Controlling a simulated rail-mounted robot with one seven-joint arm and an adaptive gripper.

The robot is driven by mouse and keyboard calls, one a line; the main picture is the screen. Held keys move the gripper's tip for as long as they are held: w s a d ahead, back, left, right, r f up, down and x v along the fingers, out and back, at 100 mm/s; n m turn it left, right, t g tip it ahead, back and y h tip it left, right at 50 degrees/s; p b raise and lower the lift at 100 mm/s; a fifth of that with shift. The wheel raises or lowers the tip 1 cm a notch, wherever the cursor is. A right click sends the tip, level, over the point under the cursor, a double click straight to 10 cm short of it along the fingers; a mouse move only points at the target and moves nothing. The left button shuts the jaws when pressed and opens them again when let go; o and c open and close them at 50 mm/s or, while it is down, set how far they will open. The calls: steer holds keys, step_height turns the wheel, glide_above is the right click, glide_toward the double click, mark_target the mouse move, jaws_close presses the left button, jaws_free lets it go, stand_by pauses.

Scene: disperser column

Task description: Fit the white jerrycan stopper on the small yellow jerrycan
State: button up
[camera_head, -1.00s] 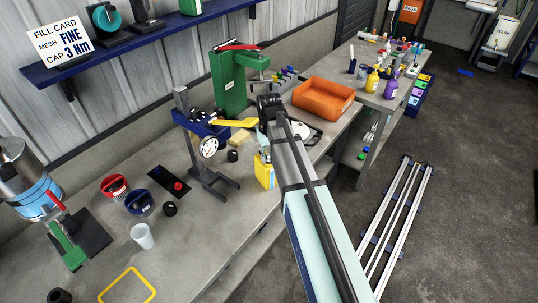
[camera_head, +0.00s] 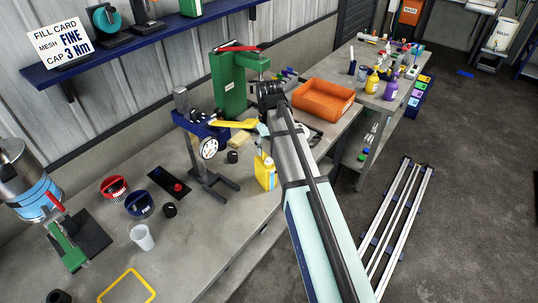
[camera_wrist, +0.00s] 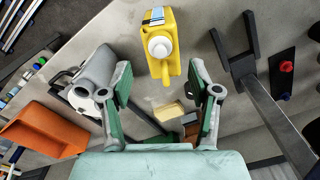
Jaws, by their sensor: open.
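The small yellow jerrycan (camera_head: 265,176) stands upright on the grey bench, just left of my arm. In the wrist view the jerrycan (camera_wrist: 151,24) is at top centre. A round white piece (camera_wrist: 160,47), which looks like the stopper, shows at its neck; I cannot tell whether it is seated or only resting there. It also shows small at the can's top in the head view (camera_head: 268,160). My gripper (camera_wrist: 160,70) is open, with nothing between its fingers, and the jerrycan appears beyond the fingertips. In the head view my gripper is mostly hidden by my arm.
A stand with a blue head and dial (camera_head: 209,148) is left of the jerrycan. An orange tray (camera_head: 323,98) lies behind. A yellow block (camera_head: 239,139) and a black ring (camera_head: 232,157) are near the stand. A clear cup (camera_head: 142,237) stands on the front left bench.

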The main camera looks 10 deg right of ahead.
mark_target(269, 158)
step_height(269, 158, up, 7)
stand_by(0.3)
steer(key=shift+f, duration=0.1)
steer(key=s+d+f+g+b, duration=0.15)
steer(key=s+f, duration=0.45)
steer(key=f, duration=0.6)
steer(key=s+d+f+g+b, duration=0.1)
steer(key=s+f+g+b, duration=0.1)
steer(key=s+f, duration=0.7)
steer(key=s+d+f+g+b, duration=0.1)
steer(key=s+f, duration=0.3)
steer(key=f, duration=1)
steer(key=s+a+f, duration=0.1)
steer(key=s+f, duration=0.5)
steer(key=s, duration=0.3)
steer(key=s+a+f+m+g, duration=0.1)
steer(key=s+f, duration=0.5)
steer(key=s, duration=0.4)
steer(key=s+a+f+m+g, duration=0.1)
steer(key=s+f, duration=0.5)
steer(key=s, duration=0.4)
steer(key=shift+a+f, duration=0.25)
steer(key=shift+f, duration=0.15)
